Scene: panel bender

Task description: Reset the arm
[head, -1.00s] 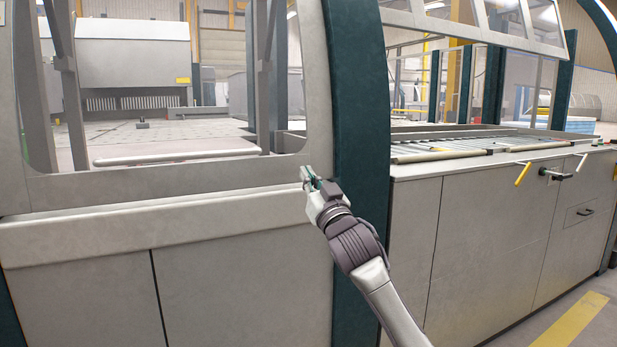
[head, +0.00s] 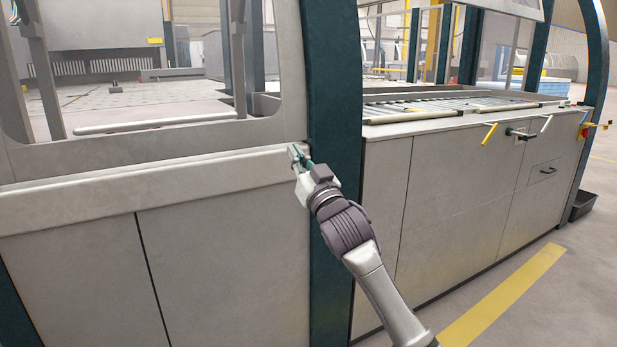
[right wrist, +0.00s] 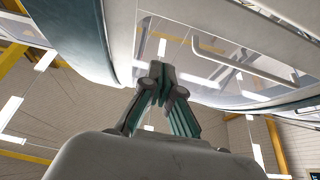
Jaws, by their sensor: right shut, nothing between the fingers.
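My right gripper (head: 299,157) is raised in front of the panel bender, beside the dark teal upright (head: 334,110) and the pale ledge under the window. It is shut and empty. In the right wrist view the gripper's fingers (right wrist: 158,85) meet at the tips, with the pale machine frame beyond them. I cannot tell whether the fingertips touch the machine. The right arm reaches up from the bottom of the head view. My left gripper is not in view.
The machine's grey front panels (head: 220,260) stand close before me. At the right is a cabinet (head: 450,200) with a roller table (head: 440,107) on top and a yellow handle (head: 489,134). A yellow floor stripe (head: 505,292) lies on open floor at lower right.

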